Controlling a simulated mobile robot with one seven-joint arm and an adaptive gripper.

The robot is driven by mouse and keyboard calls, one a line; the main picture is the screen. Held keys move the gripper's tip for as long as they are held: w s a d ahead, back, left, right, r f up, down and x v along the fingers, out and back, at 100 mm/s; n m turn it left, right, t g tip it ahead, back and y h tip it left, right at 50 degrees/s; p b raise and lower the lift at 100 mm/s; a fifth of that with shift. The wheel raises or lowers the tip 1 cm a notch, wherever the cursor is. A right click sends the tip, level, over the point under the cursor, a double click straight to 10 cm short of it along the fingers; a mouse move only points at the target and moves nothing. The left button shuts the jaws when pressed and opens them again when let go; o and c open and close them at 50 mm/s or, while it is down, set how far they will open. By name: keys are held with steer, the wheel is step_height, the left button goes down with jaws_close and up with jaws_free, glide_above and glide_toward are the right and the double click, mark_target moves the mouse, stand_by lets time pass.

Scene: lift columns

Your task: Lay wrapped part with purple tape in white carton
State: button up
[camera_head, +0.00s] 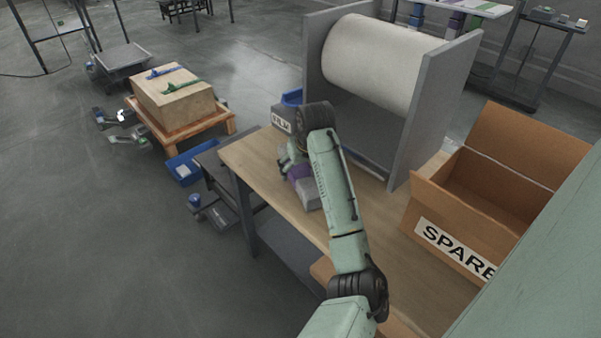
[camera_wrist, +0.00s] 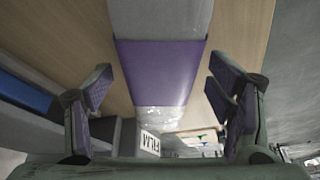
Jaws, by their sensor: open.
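The wrapped part (camera_wrist: 160,22) is a long grey block in clear film with a wide purple tape band (camera_wrist: 158,72) around it. It lies on the wooden bench, and its grey end (camera_head: 311,194) and some purple show in the head view beside my arm. My gripper (camera_wrist: 160,100) is open, with one finger on each side of the part near the purple band and a visible gap at both sides. In the head view my gripper (camera_head: 291,158) is partly hidden behind my wrist. I cannot make out a white carton for certain.
A grey bin labelled FILM (camera_head: 282,122) stands just beyond my gripper. A large white film roll (camera_head: 375,62) sits in a grey stand behind. An open brown SPARE box (camera_head: 440,240) is at the right. The bench (camera_head: 300,230) is bare near its front edge.

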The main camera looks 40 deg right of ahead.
steer(key=shift+c, duration=0.6)
steer(key=c, duration=1.6)
steer(key=shift+r, duration=0.1)
jaws_close()
